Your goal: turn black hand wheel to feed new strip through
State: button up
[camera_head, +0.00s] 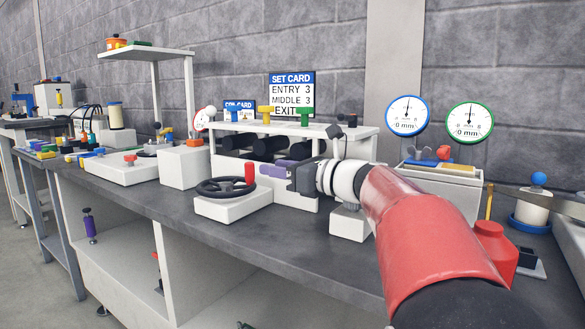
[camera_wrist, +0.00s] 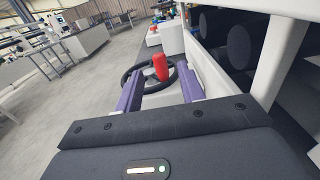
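The black hand wheel (camera_head: 226,187) lies flat on a white block (camera_head: 232,206) at the bench's front edge, with a red upright knob (camera_head: 250,173) on its rim. In the wrist view the wheel (camera_wrist: 128,76) and its red knob (camera_wrist: 160,67) show ahead, between my gripper's purple fingers. My gripper (camera_head: 264,170) is just right of the knob in the head view. In the wrist view my gripper (camera_wrist: 161,88) is open, its fingers spread apart with the knob in line with the gap. I cannot tell whether the knob is inside the gap or just beyond the fingertips.
The white roller rack (camera_head: 350,133) with black rollers (camera_head: 268,148) stands close behind my gripper. A set card (camera_head: 292,92) hangs above it. Two round gauges (camera_head: 407,115) are on the wall. The front bench surface (camera_head: 290,245) is clear.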

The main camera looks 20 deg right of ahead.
aim_at(253, 163)
jog(key=shift+w+a, duration=0.2)
jog(key=shift+a, duration=0.05)
jog(key=x, duration=0.7)
jog(key=shift+w+a+f, duration=0.1)
jog(key=shift+w+a, duration=0.1)
jog(key=shift+w, duration=0.05)
jog(key=c, duration=0.8)
jog(key=shift+p, duration=0.5)
grip_shut()
